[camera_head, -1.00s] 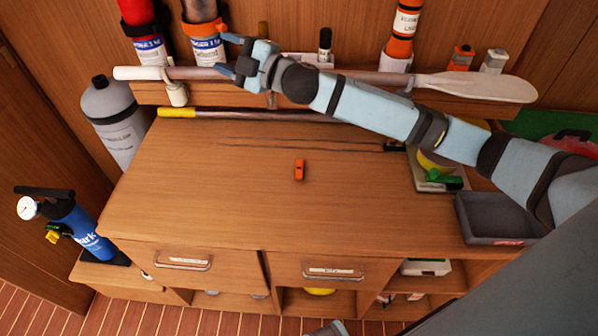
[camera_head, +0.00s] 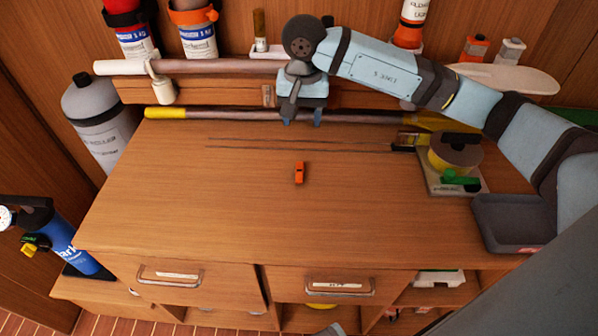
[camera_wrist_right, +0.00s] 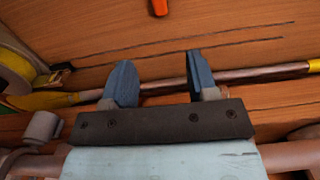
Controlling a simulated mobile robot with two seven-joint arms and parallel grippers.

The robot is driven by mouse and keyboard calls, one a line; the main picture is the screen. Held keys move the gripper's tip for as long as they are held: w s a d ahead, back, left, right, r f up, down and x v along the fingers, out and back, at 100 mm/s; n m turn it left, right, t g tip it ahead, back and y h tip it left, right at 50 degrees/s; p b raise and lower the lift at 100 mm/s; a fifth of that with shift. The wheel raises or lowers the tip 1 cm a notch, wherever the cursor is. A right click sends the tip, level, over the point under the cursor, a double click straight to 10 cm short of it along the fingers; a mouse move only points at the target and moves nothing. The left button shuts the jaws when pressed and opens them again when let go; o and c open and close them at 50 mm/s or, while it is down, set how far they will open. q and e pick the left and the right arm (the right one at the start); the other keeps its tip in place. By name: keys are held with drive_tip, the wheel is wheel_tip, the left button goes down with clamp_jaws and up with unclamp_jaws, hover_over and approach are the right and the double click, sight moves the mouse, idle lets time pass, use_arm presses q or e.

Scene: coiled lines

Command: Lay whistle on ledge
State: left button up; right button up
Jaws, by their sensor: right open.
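The small orange whistle (camera_head: 299,172) lies on the wooden worktop, near its middle. It also shows cut off at the top edge of the right wrist view (camera_wrist_right: 159,7). The wooden ledge (camera_head: 215,93) runs along the back wall above the worktop, partly hidden by my right arm. My right gripper (camera_head: 301,122) points down in front of the ledge, behind the whistle and apart from it. Its fingers (camera_wrist_right: 160,78) are open with nothing gripped; a brown pole shows behind them. My left gripper is not in view.
A paddle (camera_head: 210,67) lies along the ledge. A yellow-ended pole (camera_head: 160,113) lies at the worktop's back. A board with a tape roll (camera_head: 455,153) and a grey tray (camera_head: 510,222) stand at right. The worktop around the whistle is clear.

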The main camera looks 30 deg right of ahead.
drive_tip(key=f, duration=0.1)
hover_over(300, 163)
drive_tip(key=f, duration=0.7)
drive_tip(key=shift+d, duration=0.35)
drive_tip(key=shift+a+f, duration=0.15)
drive_tip(key=shift+f, duration=1.3)
drive_tip(key=shift+a+f, duration=0.15)
drive_tip(key=shift+f, duration=1.3)
clamp_jaws()
drive_tip(key=shift+r, duration=0.1)
